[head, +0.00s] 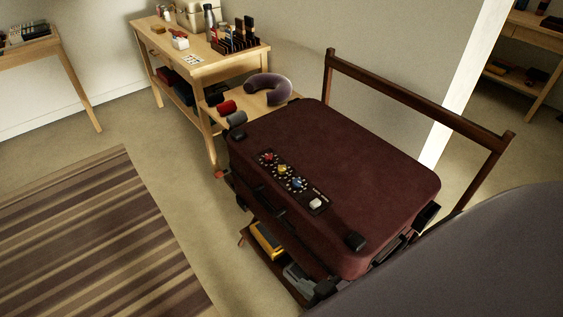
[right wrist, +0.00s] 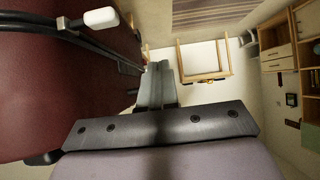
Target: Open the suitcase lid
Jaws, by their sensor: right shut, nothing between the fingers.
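The maroon suitcase (head: 345,165) lies flat on a wooden rack in the head view, with its lid down. A dark panel with coloured dials and a white tag (head: 316,203) sits along its left edge. In the right wrist view the suitcase (right wrist: 50,95) fills the left side, with a dark trim and a white piece (right wrist: 100,18) at its top. My right gripper (right wrist: 158,70) is shut and empty, beside the suitcase; I cannot tell if it touches. In the head view my grey arm covers the lower right and hides that corner. My left gripper is not in view.
The rack's wooden rail (head: 420,100) rises behind the suitcase. Yellow and grey items (head: 268,240) lie on its lower shelf. A wooden table (head: 200,60) with several small things and a purple neck pillow (head: 270,88) stand beyond. A striped rug (head: 90,240) lies on the open floor at left.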

